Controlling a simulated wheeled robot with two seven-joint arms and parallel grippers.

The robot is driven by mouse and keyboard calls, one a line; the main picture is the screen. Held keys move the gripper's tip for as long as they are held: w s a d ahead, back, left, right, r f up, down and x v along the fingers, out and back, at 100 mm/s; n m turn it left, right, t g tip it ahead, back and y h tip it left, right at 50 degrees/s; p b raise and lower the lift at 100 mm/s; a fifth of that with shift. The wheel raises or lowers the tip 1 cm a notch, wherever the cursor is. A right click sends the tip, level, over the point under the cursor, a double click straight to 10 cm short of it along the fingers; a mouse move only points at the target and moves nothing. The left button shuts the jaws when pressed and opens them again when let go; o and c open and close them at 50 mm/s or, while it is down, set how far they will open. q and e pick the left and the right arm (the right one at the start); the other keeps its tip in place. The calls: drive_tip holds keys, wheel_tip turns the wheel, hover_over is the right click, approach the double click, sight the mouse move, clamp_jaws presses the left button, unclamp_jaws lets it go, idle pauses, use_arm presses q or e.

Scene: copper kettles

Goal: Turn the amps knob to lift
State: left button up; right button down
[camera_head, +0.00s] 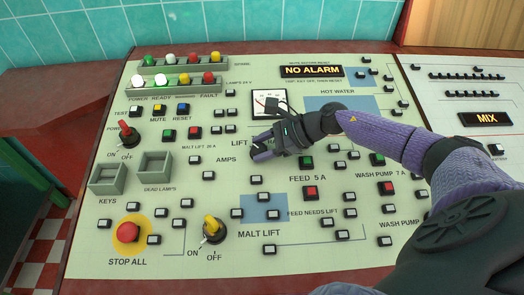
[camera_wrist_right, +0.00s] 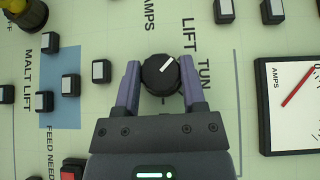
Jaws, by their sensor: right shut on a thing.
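The amps knob (camera_wrist_right: 153,80) is round and black with a white pointer mark, seen in the right wrist view between AMPS, LIFT and a partly cut-off "TUN" label. Its mark points up and to the right, toward the LIFT lettering (camera_wrist_right: 190,36). My right gripper (camera_wrist_right: 160,76) has one purple finger on each side of the knob and is shut on it. In the head view my right gripper (camera_head: 258,150) reaches in from the right, beside the LIFT and AMPS labels, and hides the knob. My left gripper is not in view.
A white amps meter (camera_head: 268,101) with a red needle (camera_wrist_right: 298,88) stands beside the knob. Several small buttons surround it. The yellow malt lift switch (camera_head: 213,228), the red stop button (camera_head: 128,231) and two grey bins (camera_head: 107,179) are further left or nearer.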

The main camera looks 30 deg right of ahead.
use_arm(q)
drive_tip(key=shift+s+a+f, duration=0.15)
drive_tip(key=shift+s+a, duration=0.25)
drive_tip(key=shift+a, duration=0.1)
use_arm(e)
drive_tip(key=c, duration=0.5)
unclamp_jaws()
drive_tip(key=shift+c, duration=0.2)
drive_tip(key=shift+o, duration=1.2)
drive_tip(key=shift+a, duration=0.1)
drive_tip(key=shift+o, duration=0.6)
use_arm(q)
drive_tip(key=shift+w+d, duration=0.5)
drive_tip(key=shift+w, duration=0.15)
use_arm(e)
drive_tip(key=shift+r, duration=0.1)
